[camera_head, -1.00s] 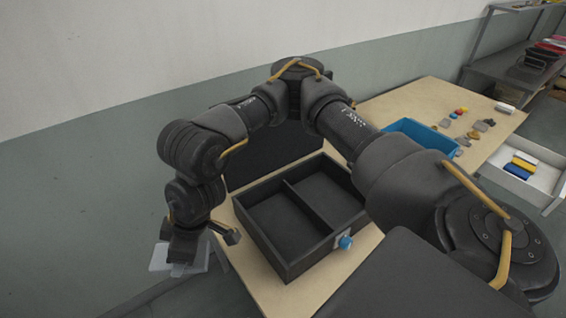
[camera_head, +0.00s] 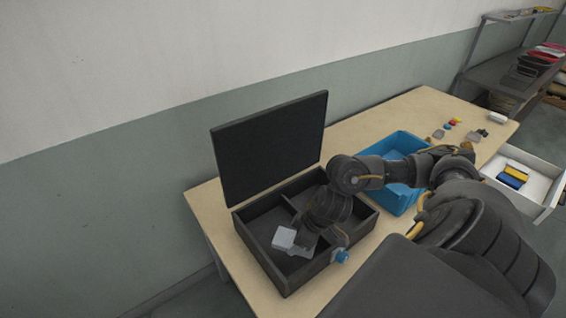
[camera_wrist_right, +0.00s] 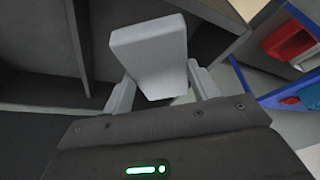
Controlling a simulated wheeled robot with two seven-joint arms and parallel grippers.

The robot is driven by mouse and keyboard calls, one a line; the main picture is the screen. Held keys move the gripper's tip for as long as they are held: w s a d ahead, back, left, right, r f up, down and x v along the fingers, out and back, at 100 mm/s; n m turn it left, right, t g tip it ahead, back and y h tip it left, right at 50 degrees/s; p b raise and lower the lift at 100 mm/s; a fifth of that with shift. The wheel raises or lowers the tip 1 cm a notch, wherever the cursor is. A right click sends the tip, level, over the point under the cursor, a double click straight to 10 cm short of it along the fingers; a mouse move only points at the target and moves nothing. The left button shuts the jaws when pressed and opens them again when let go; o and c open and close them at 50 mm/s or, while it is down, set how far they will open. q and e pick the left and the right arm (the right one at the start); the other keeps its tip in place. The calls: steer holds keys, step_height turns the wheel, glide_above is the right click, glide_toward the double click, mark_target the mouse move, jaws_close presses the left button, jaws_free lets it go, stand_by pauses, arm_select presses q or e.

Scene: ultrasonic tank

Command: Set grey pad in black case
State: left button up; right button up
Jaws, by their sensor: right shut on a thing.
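The black case (camera_head: 273,270) stands on the table with its lid (camera_head: 268,150) raised and a divider inside. My right gripper (camera_head: 296,241) is over the case's front left part, pointing into it. It is shut on the grey pad (camera_head: 284,238), a pale block. In the right wrist view the pad (camera_wrist_right: 150,50) sticks out between the two fingers of the gripper (camera_wrist_right: 161,90), with the dark case walls (camera_wrist_right: 72,40) around it. I cannot tell whether the pad touches the case floor. My left gripper is not in view.
A blue bin (camera_head: 405,143) stands right of the case, partly behind my arm. Small parts lie on the table's far right. A white tray (camera_head: 545,180) holds blue and yellow items. A blue knob (camera_head: 342,256) is at the case's front right corner. Shelving (camera_head: 500,70) stands behind.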

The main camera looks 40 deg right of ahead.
mark_target(287, 229)
steer(key=s+d+r+n, duration=0.1)
steer(key=d, duration=0.4)
steer(key=s+d+r+n+p, duration=0.1)
steer(key=d+r, duration=0.1)
steer(key=d, duration=0.4)
steer(key=shift+s+r+y+p, duration=0.25)
steer(key=shift+s+y+p, duration=0.05)
steer(key=shift+s, duration=0.05)
steer(key=w+a+f+b, duration=0.1)
steer(key=w+a+f, duration=0.3)
steer(key=w+a+f+b, duration=0.2)
steer(key=w+a+f, duration=0.2)
steer(key=w, duration=0.1)
steer(key=shift+w+a+f, duration=0.25)
steer(key=shift+f, duration=0.1)
steer(key=shift+x, duration=0.8)
steer(key=shift+w+a+f, duration=0.1)
steer(key=shift+f, duration=1.35)
